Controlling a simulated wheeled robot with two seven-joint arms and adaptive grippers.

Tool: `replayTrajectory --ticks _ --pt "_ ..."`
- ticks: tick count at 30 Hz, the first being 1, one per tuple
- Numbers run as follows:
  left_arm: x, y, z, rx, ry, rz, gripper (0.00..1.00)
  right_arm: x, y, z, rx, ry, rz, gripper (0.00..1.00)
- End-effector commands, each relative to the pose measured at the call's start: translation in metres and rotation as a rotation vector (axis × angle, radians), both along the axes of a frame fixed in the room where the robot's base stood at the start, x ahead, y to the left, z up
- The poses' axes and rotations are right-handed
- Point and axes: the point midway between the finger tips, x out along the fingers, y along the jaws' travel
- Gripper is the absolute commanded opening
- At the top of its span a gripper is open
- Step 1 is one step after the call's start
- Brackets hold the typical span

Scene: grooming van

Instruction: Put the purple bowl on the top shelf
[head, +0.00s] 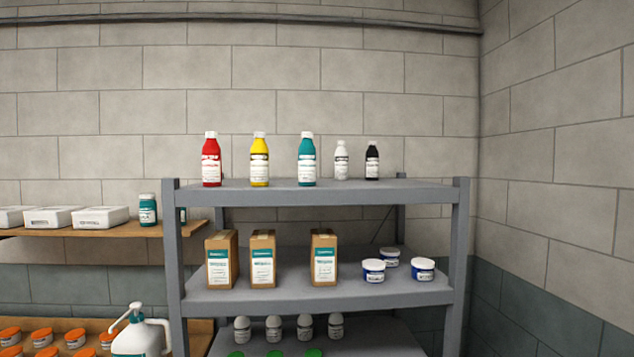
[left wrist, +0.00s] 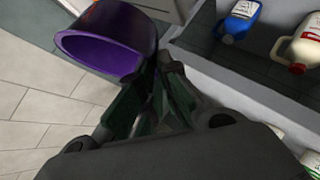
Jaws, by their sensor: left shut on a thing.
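The purple bowl (left wrist: 105,40) shows in the left wrist view, at the upper left, with its open side and purple inside facing the camera. My left gripper (left wrist: 165,70) is shut on the edge of the bowl. The bowl is tilted in this view and held above the tiled floor. The bowl and both grippers are out of the head view. The grey shelf unit stands ahead in the head view, and its top shelf (head: 330,197) holds several bottles along the back. The right part of the top shelf, beside the black bottle (head: 372,161), is bare.
The middle shelf (head: 330,295) holds brown boxes (head: 262,259) and white-and-blue tubs (head: 374,270). Grey posts (head: 460,250) rise at the unit's front corners. A wooden wall shelf (head: 100,229) is at left. In the left wrist view, a blue jug (left wrist: 238,20) and a cream jug (left wrist: 298,48) stand at upper right.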

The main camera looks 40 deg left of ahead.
Motion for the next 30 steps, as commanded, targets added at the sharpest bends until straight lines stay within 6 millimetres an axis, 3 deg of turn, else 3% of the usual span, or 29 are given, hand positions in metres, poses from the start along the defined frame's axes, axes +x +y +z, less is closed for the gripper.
replayTrajectory --ticks 4,30 --pt "0.0 0.0 0.011 0.0 -0.001 0.0 0.0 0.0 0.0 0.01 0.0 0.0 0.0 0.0" --pt "0.017 -0.05 0.045 0.058 0.049 -0.087 0.0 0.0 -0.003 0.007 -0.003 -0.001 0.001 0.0"
